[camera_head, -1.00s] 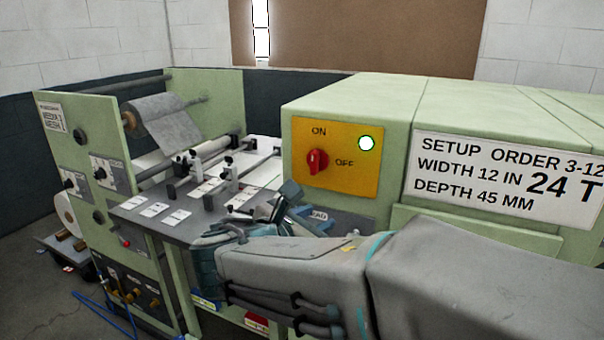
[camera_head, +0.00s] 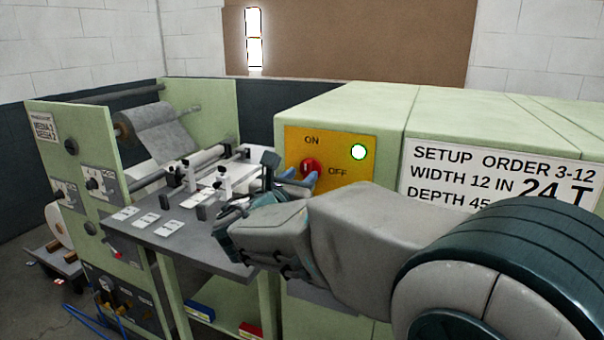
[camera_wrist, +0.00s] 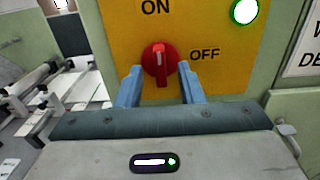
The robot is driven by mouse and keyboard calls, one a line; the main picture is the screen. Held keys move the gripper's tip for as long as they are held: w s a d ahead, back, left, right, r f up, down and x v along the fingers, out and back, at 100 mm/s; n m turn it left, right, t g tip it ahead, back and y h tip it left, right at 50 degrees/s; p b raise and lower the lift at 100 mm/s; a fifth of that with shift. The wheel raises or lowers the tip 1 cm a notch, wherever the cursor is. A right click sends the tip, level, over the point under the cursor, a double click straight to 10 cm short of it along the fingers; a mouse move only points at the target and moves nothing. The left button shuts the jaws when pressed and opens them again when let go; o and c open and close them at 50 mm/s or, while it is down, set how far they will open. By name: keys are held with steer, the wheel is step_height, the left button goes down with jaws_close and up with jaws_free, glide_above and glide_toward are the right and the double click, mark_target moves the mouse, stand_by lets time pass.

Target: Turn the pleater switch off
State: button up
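The pleater switch is a red rotary knob (camera_head: 309,167) on a yellow panel (camera_head: 350,178) marked ON above and OFF to the right. In the wrist view the knob (camera_wrist: 158,62) has its ridge upright, toward ON. A round lamp (camera_head: 358,152) on the panel glows white with a green rim; it also shows in the wrist view (camera_wrist: 244,11). My gripper (camera_wrist: 160,80) is open, its two blue fingers apart below and on either side of the knob. I see no clear contact. In the head view my arm and gripper (camera_head: 292,172) partly hide the panel's lower part.
The green pleater housing (camera_head: 350,105) carries a white setup-order sign (camera_head: 497,170). To the left is a grey work table (camera_head: 180,235) with cards and clamps, beside a stand with a roll of grey media (camera_head: 152,115).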

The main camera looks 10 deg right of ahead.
steer(key=shift+x, duration=1.05)
jaws_close()
